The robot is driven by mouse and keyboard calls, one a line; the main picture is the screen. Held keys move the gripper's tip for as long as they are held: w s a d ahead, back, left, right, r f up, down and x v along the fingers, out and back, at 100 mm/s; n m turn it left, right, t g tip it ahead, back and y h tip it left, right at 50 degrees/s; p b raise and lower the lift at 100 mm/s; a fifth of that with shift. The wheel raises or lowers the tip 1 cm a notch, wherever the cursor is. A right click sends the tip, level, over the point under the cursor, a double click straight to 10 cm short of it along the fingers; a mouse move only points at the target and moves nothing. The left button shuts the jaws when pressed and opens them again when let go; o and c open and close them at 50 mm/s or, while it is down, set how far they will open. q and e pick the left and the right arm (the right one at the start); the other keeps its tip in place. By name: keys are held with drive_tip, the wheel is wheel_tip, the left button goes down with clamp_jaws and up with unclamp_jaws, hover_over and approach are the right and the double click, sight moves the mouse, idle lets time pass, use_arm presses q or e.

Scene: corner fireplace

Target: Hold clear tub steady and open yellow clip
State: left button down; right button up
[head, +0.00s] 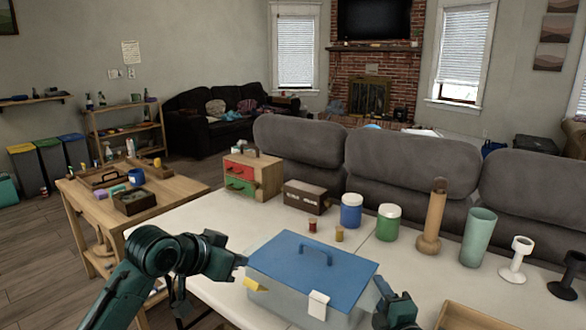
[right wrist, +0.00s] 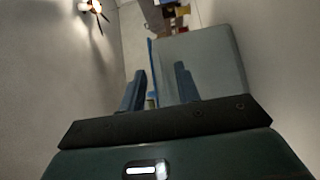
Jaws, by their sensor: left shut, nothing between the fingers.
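The clear tub (head: 285,303) stands on the white table under a blue lid with a handle (head: 316,250). The yellow clip (head: 255,285) sticks out at the lid's front left edge; a white clip (head: 318,303) is at its front right. My left gripper (head: 241,262) is shut and empty, just left of the lid and a little above the yellow clip. My right gripper (head: 380,288) is at the tub's right side. In the right wrist view its fingers (right wrist: 160,82) are apart beside the tub's greyish wall (right wrist: 205,62); contact cannot be told.
Behind the tub stand two small spools (head: 312,226), a blue jar (head: 351,210), a green jar (head: 387,222) and a dark box (head: 306,197). A wooden cylinder (head: 433,215) and green tumbler (head: 478,238) are further right. A wooden tray (head: 470,318) lies at the front right.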

drive_tip(key=shift+o, duration=0.6)
drive_tip(key=o, duration=0.5)
drive_tip(key=shift+c, duration=0.2)
